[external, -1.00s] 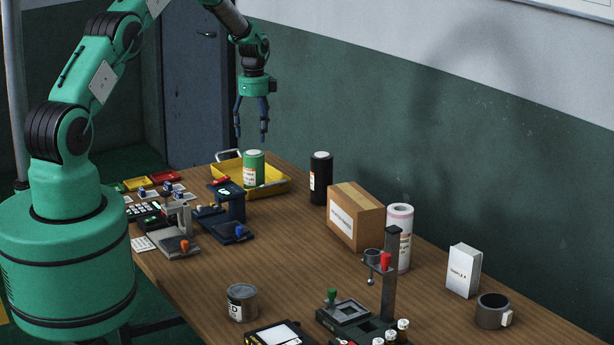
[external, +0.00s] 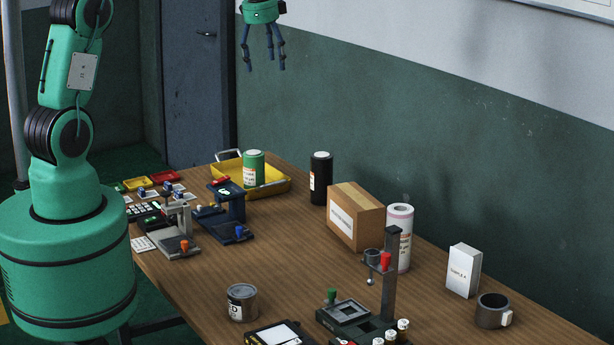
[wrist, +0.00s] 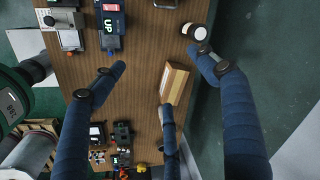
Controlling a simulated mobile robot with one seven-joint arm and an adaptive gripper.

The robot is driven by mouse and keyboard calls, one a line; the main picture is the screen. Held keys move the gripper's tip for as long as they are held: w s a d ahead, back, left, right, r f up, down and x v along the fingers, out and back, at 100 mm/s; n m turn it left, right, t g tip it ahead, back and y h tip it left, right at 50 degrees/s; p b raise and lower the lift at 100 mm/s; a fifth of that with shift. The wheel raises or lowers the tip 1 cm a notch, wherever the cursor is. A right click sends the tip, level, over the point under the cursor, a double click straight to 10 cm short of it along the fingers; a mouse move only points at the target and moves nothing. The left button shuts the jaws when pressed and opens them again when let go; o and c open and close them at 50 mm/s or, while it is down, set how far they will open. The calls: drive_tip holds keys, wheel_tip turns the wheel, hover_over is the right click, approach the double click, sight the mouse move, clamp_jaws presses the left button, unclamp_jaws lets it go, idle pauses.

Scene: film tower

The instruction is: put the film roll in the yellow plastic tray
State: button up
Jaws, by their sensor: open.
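A green film roll (external: 253,168) with a white top and a pale label stands upright in the yellow plastic tray (external: 281,184), at the far end of the table. Its base is hidden behind the tray's near wall. My gripper (external: 264,66) is high above the table, well clear of the tray. Its fingers are spread and hold nothing. In the wrist view my gripper (wrist: 152,77) shows open fingers over the table, with nothing between them.
A black roll (external: 321,180), a cardboard box (external: 356,218) and a white roll (external: 399,238) stand along the wall side. A navy device (external: 231,206) stands near the tray. A grey can (external: 241,303), white carton (external: 463,270) and mug (external: 493,311) are nearer. The middle tabletop is clear.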

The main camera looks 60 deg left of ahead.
drive_tip(key=s+d+r+n+t, duration=0.2)
drive_tip(key=s+d+r+n, duration=0.2)
drive_tip(key=s+d+r, duration=1.1)
drive_tip(key=s+d+f+n+t, duration=0.1)
drive_tip(key=s+d, duration=0.4)
drive_tip(key=s, duration=0.7)
drive_tip(key=s+d+f+n, duration=0.1)
drive_tip(key=s+d+n, duration=0.2)
drive_tip(key=s, duration=0.8)
drive_tip(key=shift+s+d+f+n+t+h, duration=0.3)
drive_tip(key=shift+s+d+t, duration=0.1)
drive_tip(key=shift+d, duration=0.75)
drive_tip(key=shift+f, duration=0.1)
wheel_tip(320, 180, down, 8)
drive_tip(key=b, duration=0.8)
